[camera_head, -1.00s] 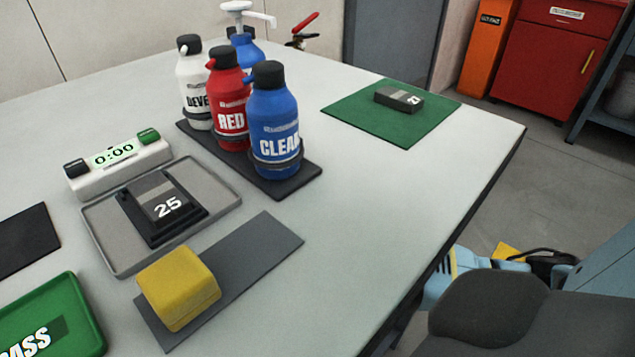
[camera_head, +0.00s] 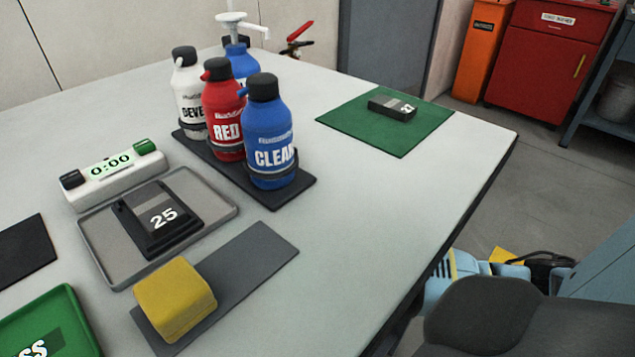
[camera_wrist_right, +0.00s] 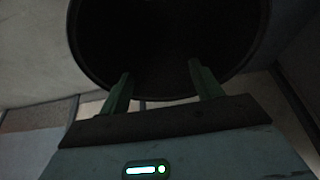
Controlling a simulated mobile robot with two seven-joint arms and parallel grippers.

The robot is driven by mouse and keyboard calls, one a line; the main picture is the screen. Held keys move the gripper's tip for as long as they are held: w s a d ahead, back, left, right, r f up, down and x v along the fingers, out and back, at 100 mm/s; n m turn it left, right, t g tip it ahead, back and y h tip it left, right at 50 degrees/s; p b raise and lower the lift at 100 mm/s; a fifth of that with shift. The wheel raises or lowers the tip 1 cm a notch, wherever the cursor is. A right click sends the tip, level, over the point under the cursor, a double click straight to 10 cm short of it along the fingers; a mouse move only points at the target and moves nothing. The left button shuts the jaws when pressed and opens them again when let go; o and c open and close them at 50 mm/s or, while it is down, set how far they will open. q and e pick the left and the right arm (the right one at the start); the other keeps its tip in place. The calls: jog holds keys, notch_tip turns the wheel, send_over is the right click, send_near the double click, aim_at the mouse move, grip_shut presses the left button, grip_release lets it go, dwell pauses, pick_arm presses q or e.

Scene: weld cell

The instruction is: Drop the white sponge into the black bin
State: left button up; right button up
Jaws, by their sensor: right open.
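I see no white sponge in any view. A large, dark round opening, which looks like the black bin (camera_wrist_right: 84,68), fills the top of the right wrist view. Its inside is too dark to tell what lies in it. My right gripper (camera_wrist_right: 160,68) is open, its two green fingers apart in front of the bin's rim, with nothing visible between them. In the head view, a yellow sponge-like block (camera_head: 175,299) sits on a grey mat (camera_head: 250,262) on the table. My left gripper is not in view.
Several bottles stand in a black rack (camera_head: 295,192). A grey tray (camera_head: 225,212) holds a black box, beside a timer (camera_head: 113,176). A green tray (camera_head: 75,325) is at lower left, a green mat (camera_head: 400,137) at far right. The table's right middle is clear.

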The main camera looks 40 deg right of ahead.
pick_arm(q)
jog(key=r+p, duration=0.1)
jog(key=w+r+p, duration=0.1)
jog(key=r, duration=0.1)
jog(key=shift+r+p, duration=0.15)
jog(key=shift+p, duration=0.2)
pick_arm(e)
jog(key=v, duration=0.6)
jog(key=shift+r, duration=0.25)
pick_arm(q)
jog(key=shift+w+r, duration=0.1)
pick_arm(e)
jog(key=shift+s+a, duration=0.1)
jog(key=shift+s, duration=0.1)
